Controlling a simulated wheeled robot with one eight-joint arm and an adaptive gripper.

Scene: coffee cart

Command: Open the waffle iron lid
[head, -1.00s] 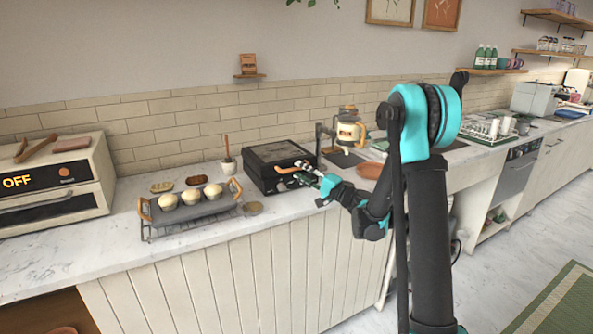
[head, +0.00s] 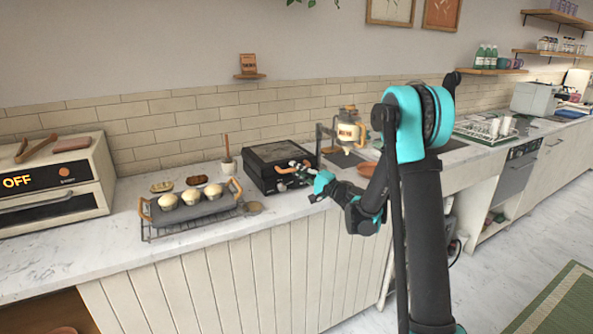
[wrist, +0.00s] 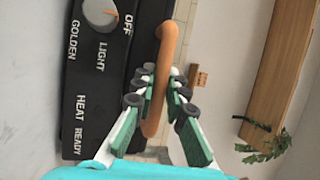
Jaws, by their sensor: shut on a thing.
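The waffle iron (head: 272,156) is a black box on the marble counter, and its lid looks shut in the head view. Its front panel (wrist: 95,75) shows in the wrist view, with a knob and the words OFF, LIGHT, GOLDEN, HEAT and READY. The orange-brown handle (wrist: 160,85) runs along that panel. My gripper (wrist: 160,88) has a finger on each side of the handle and is shut on it. In the head view my gripper (head: 298,168) is at the front of the waffle iron.
A rack with a grey tray of buns (head: 195,208) stands left of the waffle iron. A small pot with a wooden handle (head: 228,164) is close to its left side. A glass jug (head: 347,132) stands at the right. An oven (head: 60,182) is at far left.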

